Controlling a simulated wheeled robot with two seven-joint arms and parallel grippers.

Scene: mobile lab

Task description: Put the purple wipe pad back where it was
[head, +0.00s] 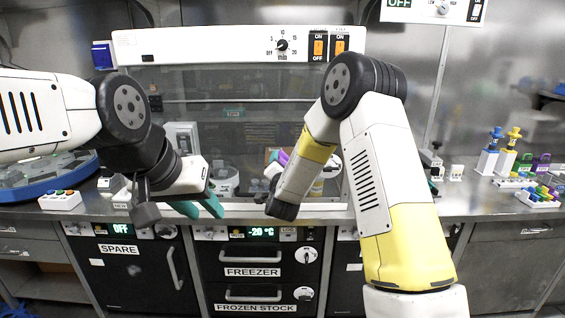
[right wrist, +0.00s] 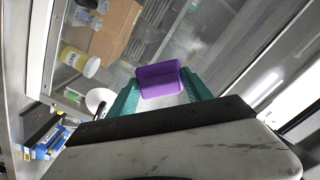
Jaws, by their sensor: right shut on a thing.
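The purple wipe pad (right wrist: 158,80) is held between the teal fingers of my right gripper (right wrist: 160,92) in the right wrist view. In the head view, a small part of the pad (head: 283,158) shows beside my right forearm, which hides most of that gripper. The pad is up in front of the glass-fronted cabinet (head: 235,130). My left gripper (head: 200,207) hangs over the front edge of the bench, its two teal fingers apart with nothing between them.
A blue round rack (head: 40,185) and a white button box (head: 60,200) stand on the left bench. Coloured bottles and blocks (head: 505,152) stand on the right bench. A yellow-labelled jar (right wrist: 80,61) and a cardboard box (right wrist: 108,30) are near the right gripper.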

